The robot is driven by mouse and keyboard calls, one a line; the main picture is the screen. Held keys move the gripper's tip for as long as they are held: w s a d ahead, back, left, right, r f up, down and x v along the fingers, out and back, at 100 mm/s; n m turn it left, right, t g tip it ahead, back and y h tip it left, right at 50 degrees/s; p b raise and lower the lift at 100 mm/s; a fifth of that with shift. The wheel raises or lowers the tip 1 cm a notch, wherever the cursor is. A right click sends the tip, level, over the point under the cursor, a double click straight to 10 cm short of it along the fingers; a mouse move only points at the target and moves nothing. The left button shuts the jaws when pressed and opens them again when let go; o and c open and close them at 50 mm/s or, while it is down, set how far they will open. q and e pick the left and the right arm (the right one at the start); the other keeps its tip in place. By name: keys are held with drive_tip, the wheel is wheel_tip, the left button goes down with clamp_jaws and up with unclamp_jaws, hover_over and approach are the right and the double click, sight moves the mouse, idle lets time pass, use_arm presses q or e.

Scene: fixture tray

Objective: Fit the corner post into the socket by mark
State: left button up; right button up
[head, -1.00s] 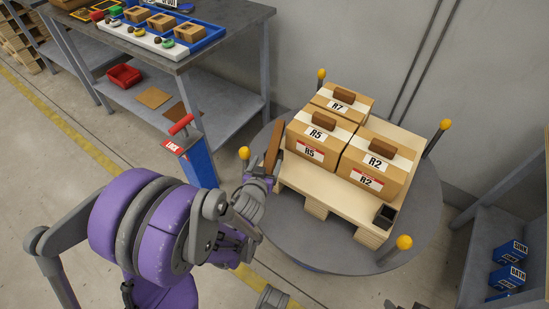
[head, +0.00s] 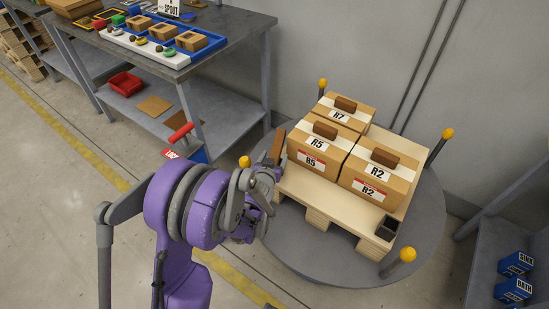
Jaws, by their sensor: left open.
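A brown upright piece (head: 279,145), which looks like the corner post, stands at the left corner of the wooden pallet (head: 325,205), beside the R5 box. Its lower end is hidden behind my left gripper (head: 271,176), so I cannot tell whether it sits in a socket. My left gripper is open, close in front of this piece; I cannot tell whether they touch. A dark square socket (head: 388,228) shows empty at the pallet's front right corner. No mark can be made out. My right gripper is out of view.
Cartons R5 (head: 311,162), R2 (head: 370,190) and R7 (head: 339,116) fill much of the pallet, each with a brown block on top. Yellow-topped posts (head: 407,254) ring the round grey turntable (head: 330,265). A workbench (head: 235,35) stands behind left.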

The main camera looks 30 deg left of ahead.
use_arm(q)
drive_tip(key=shift+c, duration=0.3)
clamp_jaws()
